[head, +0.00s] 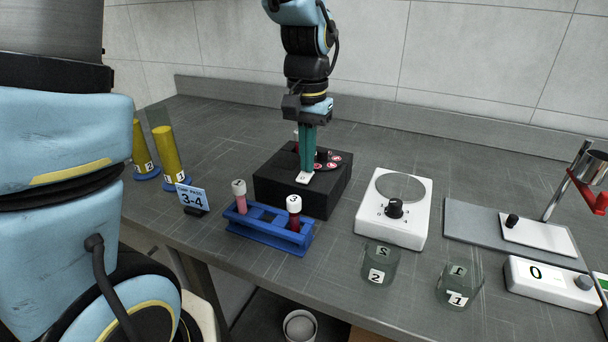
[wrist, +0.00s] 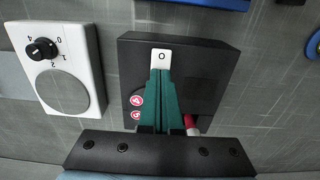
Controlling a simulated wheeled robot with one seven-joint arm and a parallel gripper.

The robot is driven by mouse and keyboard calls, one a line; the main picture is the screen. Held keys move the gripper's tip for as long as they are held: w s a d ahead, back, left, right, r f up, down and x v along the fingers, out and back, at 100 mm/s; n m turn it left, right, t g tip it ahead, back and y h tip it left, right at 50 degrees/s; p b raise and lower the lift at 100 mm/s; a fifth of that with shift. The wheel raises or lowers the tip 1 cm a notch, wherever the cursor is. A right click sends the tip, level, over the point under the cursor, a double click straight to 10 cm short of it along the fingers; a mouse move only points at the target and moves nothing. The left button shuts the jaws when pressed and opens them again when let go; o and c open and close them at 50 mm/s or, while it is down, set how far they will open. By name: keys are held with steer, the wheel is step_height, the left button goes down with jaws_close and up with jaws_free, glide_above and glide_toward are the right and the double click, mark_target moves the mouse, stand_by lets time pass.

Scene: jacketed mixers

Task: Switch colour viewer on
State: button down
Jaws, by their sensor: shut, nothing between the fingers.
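A black box (head: 330,197), which appears to be the colour viewer, stands on the bench behind the blue rack. It has red round labels (head: 334,160) on top and a small white square marked 0 or O (head: 304,178) near its front edge. The wrist view shows the same box (wrist: 205,62) and the white square (wrist: 161,58). My gripper (head: 306,169) is shut and empty, pointing down with its green fingertips (wrist: 160,73) right at the white square. I cannot tell whether they touch it. My fingers hide part of the box top.
A blue rack (head: 268,228) with two capped tubes stands in front. A white mixer with a black knob (head: 395,208) is to the right, with glass beakers (head: 379,265) before it. Yellow cylinders (head: 169,153) and a 3-4 card (head: 192,197) are left.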

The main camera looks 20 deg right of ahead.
steer(key=shift+f, duration=0.2)
step_height(320, 180, up, 7)
steer(key=p, duration=0.6)
stand_by(0.5)
steer(key=a+f+n, duration=0.1)
steer(key=a+n, duration=0.2)
steer(key=a, duration=0.9)
steer(key=w+a+f+n+t, duration=0.1)
steer(key=a+n, duration=0.3)
steer(key=a, duration=0.9)
steer(key=shift+a+f+t, duration=0.2)
steer(key=shift+f+t, duration=0.1)
steer(key=shift+f, duration=0.5)
